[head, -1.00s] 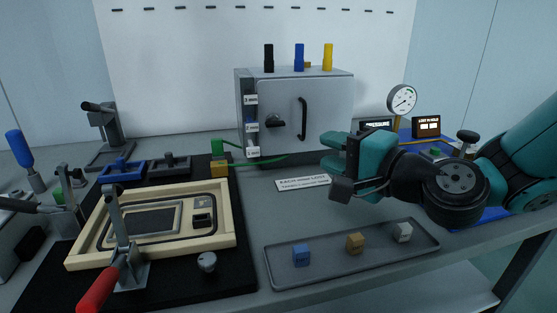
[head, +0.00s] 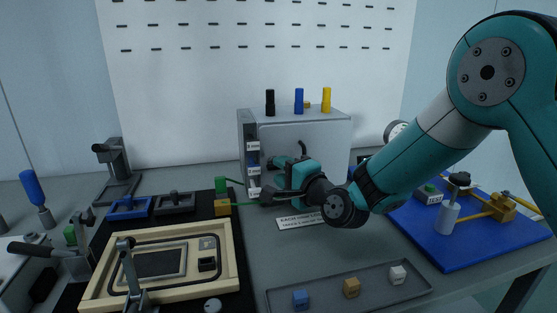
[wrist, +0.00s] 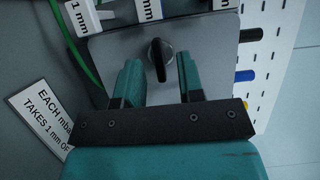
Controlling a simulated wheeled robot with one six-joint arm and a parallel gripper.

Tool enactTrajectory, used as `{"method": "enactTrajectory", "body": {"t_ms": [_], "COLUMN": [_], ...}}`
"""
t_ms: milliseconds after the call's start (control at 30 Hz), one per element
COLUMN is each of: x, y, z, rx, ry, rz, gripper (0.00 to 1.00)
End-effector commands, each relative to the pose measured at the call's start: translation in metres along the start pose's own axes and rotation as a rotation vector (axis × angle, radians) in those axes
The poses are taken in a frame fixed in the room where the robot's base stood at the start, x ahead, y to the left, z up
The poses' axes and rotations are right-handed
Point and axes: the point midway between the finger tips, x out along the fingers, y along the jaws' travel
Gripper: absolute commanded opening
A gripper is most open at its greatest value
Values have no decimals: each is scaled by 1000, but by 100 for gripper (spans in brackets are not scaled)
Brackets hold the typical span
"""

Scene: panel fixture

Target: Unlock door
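The grey cabinet (head: 325,128) stands at the back centre, its door facing me. The top of its black handle (head: 302,147) shows above my gripper. My gripper (head: 268,180) is in front of the door's left part in the head view and hides the door's knob there. In the wrist view, the black knob (wrist: 160,60) appears elongated and lies between the two teal fingers of my gripper (wrist: 158,72). The fingers are apart on either side of it, with a visible gap. I cannot tell how far their tips are from the door.
Black, blue (head: 299,101) and yellow cylinders stand on the cabinet. A green cable (wrist: 82,45) runs beside the labelled slots at its left. A printed sign (head: 300,221) lies below my gripper. A tray (head: 410,290) with small cubes is in front, a wooden frame (head: 228,262) at left.

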Motion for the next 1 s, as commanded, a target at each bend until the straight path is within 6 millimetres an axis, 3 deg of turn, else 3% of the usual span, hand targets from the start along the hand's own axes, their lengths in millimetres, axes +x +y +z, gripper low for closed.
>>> {"method": "enactTrajectory", "body": {"t_ms": [200,467,633,1000], "x": [16,16,16,16], "y": [0,1,1,-1], "z": [0,0,0,0], "rx": [0,1,1,-35], "ry": [0,1,0,0], "rz": [1,1,1,16], "gripper": [35,35,0,0]}}
